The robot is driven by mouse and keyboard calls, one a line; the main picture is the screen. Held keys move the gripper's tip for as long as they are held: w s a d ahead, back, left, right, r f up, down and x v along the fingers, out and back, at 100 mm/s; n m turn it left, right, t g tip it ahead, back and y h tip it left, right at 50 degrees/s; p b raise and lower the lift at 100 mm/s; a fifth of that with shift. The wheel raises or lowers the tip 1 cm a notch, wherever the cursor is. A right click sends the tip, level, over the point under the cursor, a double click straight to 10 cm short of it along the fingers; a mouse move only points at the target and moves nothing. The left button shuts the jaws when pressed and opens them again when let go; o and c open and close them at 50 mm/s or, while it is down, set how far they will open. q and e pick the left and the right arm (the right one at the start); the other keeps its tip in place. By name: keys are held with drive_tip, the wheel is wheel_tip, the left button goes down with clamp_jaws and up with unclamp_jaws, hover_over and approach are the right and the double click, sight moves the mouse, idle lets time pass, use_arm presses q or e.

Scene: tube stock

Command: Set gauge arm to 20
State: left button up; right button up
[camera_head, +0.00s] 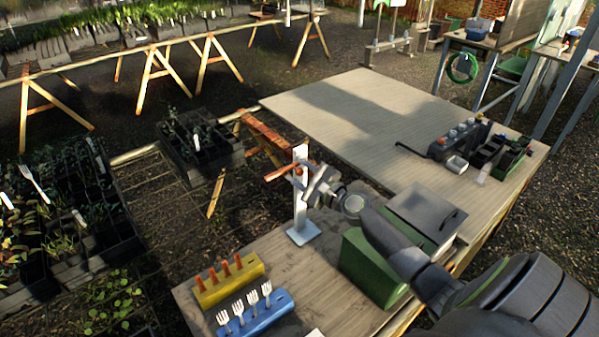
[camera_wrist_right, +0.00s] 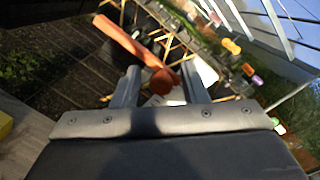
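The gauge is a white upright post (camera_head: 300,205) on a flat white foot, near the left edge of the wooden table. Its orange gauge arm (camera_head: 279,172) points left from near the top of the post, and the scale marks are too small to read. In the right wrist view the orange arm (camera_wrist_right: 124,40) runs up and left from a round orange end (camera_wrist_right: 163,80). My right gripper (camera_head: 305,178) is at the post's upper part. In its wrist view the two fingers (camera_wrist_right: 160,72) stand apart, with the orange end showing between them and clear gaps beside it. My left gripper is out of view.
A yellow block (camera_head: 228,280) with orange pegs and a blue block (camera_head: 256,311) with white forks stand at the near left. A green box (camera_head: 370,270) stands under my right arm. Dark trays (camera_head: 489,152) sit at the right; the table's far part (camera_head: 350,110) is clear.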

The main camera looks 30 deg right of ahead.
drive_tip(key=shift+s+d+f, duration=0.1)
drive_tip(key=shift+s+d, duration=0.05)
drive_tip(key=shift+s, duration=0.45)
drive_tip(key=s+d+b, duration=0.3)
drive_tip(key=s+b, duration=0.4)
drive_tip(key=s, duration=0.9)
